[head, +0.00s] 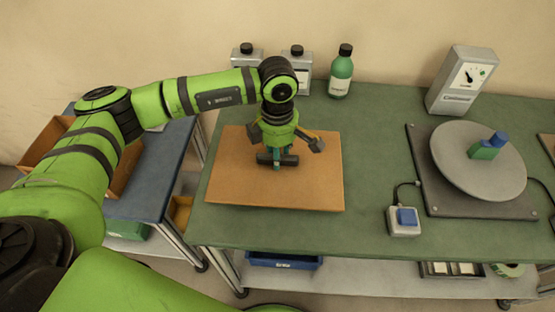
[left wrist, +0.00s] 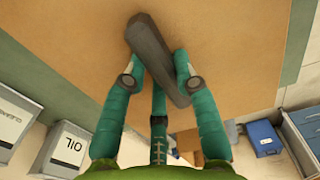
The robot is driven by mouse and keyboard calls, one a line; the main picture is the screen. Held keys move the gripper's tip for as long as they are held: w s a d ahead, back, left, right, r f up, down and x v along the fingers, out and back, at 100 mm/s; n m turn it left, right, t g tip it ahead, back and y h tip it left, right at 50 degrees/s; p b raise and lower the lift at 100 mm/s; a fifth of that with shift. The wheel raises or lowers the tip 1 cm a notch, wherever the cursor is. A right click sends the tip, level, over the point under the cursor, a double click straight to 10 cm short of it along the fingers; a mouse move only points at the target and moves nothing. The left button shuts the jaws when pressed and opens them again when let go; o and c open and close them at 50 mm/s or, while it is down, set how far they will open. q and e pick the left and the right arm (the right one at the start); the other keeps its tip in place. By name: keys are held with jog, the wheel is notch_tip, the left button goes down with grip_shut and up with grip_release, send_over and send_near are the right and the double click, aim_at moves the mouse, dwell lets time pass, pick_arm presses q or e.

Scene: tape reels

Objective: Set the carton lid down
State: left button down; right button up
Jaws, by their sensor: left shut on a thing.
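The carton lid (head: 235,182) is a flat brown board with a dark bar handle (head: 290,161) at its middle. It lies level at the left end of the green table; I cannot tell whether it touches the top or is just above it. My left gripper (head: 277,156) points down over the lid, shut on the handle. In the left wrist view the teal fingers (left wrist: 158,72) sit on both sides of the handle (left wrist: 150,42), with the lid (left wrist: 235,40) behind. My right gripper is not in view.
Two grey canisters (head: 297,75) and a green bottle (head: 340,72) stand along the back. A turntable (head: 460,165) with a green-and-blue piece, a grey meter (head: 463,78) and a blue-button switch (head: 404,224) are right. An open brown carton (head: 42,148) stands on the blue table at left.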

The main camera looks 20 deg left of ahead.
pick_arm(q)
notch_tip(320, 180, down, 3)
jog(key=shift+s+f+p, duration=0.1)
jog(key=shift+f+p, duration=0.1)
jog(key=shift+p, duration=0.5)
jog(key=shift+f, duration=0.2)
jog(key=shift+f, duration=0.1)
jog(key=shift+f+b, duration=0.15)
jog(key=shift+b, duration=0.15)
jog(key=c, duration=1)
grip_release()
jog(key=shift+o, duration=0.2)
